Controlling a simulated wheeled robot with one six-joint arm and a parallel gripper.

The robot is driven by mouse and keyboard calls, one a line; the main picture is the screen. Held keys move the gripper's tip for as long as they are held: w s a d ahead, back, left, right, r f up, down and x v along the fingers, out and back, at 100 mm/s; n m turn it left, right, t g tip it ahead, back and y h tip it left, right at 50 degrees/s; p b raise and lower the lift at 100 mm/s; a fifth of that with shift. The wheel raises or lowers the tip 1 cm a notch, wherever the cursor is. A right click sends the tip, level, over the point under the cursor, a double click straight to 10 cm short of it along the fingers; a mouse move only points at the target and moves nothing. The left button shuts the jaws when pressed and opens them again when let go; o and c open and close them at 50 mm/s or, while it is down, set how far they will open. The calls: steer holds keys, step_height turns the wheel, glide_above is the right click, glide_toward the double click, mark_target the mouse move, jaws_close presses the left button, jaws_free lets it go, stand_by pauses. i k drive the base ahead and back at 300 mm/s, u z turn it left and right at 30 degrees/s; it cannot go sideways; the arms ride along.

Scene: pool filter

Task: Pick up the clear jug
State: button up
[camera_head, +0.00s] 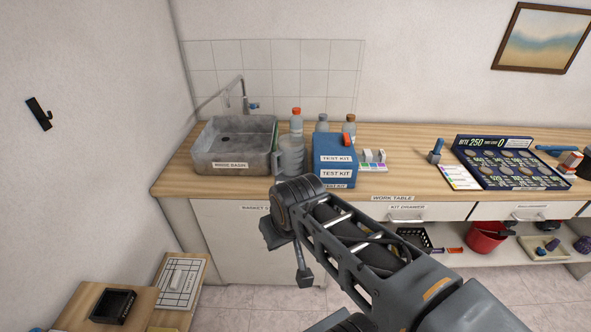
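The clear jug (292,156) stands upright on the work table, between the rinse basin and the blue test kit box. It looks greyish and see-through, with a handle on its left side. My arm's wrist hides the table in front of it. My gripper (286,252) hangs in front of the table's front edge, below and nearer than the jug, and is apart from it. No object shows in it. Its fingers are partly hidden and their opening is unclear.
The rinse basin (235,146) with a tap is left of the jug. The test kit box (334,158) stands close on its right. Bottles (296,122) stand behind. A board (510,162) lies far right on the work table (415,150). A low table (85,303) is at lower left.

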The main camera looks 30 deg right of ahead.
mark_target(291, 153)
steer(key=i, duration=1)
steer(key=z, duration=0.6)
